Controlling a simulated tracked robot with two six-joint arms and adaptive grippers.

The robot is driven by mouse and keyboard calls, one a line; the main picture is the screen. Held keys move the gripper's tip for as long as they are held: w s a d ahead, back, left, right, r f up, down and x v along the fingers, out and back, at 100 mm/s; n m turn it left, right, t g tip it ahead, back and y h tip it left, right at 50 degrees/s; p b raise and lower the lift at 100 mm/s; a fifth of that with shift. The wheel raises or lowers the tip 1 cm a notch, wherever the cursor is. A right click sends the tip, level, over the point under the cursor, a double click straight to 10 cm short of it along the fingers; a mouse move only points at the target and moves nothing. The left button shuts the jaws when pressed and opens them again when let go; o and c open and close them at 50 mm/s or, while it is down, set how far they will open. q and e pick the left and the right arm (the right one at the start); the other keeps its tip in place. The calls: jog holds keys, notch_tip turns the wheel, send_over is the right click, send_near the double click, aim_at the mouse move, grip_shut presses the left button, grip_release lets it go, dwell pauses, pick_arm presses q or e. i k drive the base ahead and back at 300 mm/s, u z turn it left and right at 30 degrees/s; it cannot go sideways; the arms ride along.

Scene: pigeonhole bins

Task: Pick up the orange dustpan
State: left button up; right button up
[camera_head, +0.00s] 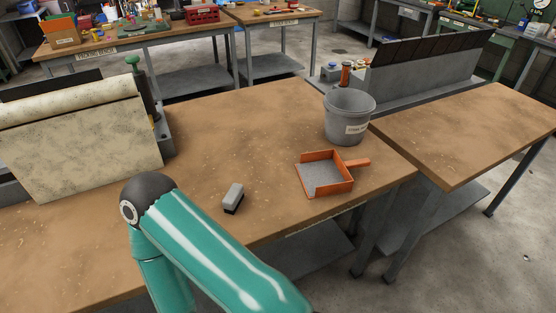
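The orange dustpan (343,184) lies on the right part of the brown workbench (240,135), near its front edge. Its grey inner floor faces up and its short orange handle points right. A teal arm link of mine with a dark joint crosses the lower middle of the view, left of the dustpan and apart from it. Neither of my grippers shows in the head view, so I cannot see whether they are open or shut.
A grey bucket (348,118) with a label stands just behind the dustpan. A small grey and black block (233,197) lies to its left. A cream roll of sheet (85,140) stands at the left. A second bench (480,130) adjoins at right. The bench middle is clear.

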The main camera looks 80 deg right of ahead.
aim_at(322, 173)
jog(key=z, duration=0.45)
jog(key=i, duration=0.15)
jog(key=u, duration=1)
jog(key=k, duration=2.5)
jog(key=z, duration=1.6)
jog(key=i, duration=1.05)
jog(key=z, duration=0.05)
